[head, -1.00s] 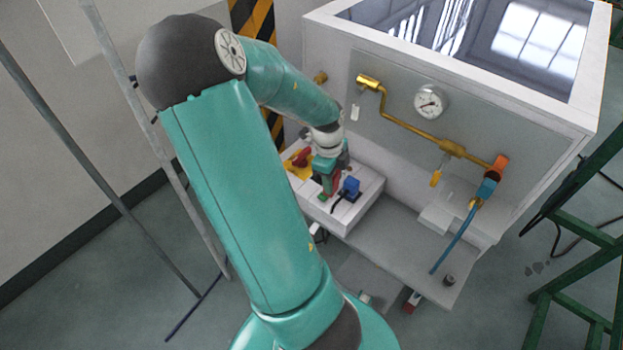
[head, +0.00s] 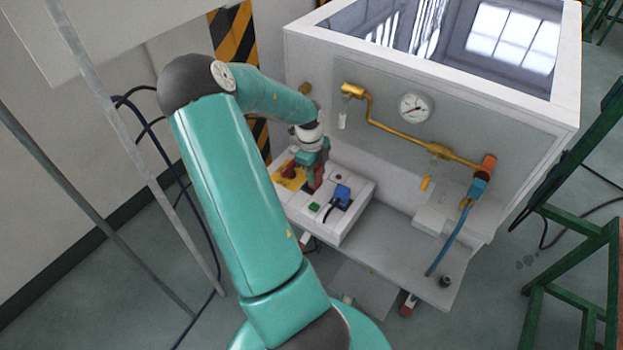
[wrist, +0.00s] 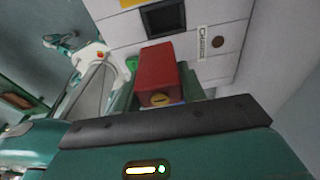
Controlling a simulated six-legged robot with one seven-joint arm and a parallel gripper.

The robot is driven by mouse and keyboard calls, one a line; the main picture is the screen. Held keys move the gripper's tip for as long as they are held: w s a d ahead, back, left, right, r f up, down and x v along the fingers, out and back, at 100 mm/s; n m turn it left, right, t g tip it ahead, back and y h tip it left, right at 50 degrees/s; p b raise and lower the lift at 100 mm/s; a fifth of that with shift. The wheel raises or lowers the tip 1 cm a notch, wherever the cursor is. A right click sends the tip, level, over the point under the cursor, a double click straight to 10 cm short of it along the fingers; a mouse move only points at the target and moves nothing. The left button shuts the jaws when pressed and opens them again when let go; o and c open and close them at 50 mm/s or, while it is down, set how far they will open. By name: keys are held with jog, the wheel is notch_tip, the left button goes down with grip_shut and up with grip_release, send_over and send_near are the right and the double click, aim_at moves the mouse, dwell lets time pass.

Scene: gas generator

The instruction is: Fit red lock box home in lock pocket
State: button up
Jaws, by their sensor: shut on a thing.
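My gripper (head: 311,168) is low over the white control box (head: 344,227), shut on the red lock box (head: 317,179). In the wrist view my gripper (wrist: 160,98) has the red lock box (wrist: 158,72) between its fingers, with a yellow round part on the box's near face. A dark rectangular opening (wrist: 163,19), apparently the lock pocket, shows in the white panel beyond the red box. The box appears apart from the opening; its height over the panel is hard to tell. In the head view my gripper hides much of the panel beneath.
A blue plug (head: 342,192) with a black cable and a green button (head: 314,207) are close to my gripper. A red handle on a yellow plate (head: 289,176) is to its left. The generator cabinet with brass pipe (head: 397,134) and gauge (head: 415,108) rises behind.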

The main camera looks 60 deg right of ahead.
jog(key=w+d+f, duration=0.2)
jog(key=f, duration=0.1)
jog(key=shift+w+f, duration=0.15)
jog(key=shift+f, duration=1.6)
jog(key=shift+f, duration=0.15)
jog(key=o, duration=1.1)
notch_tip(320, 180, up, 12)
jog(key=w, duration=0.1)
jog(key=shift+w+d, duration=0.2)
jog(key=shift+w, duration=0.2)
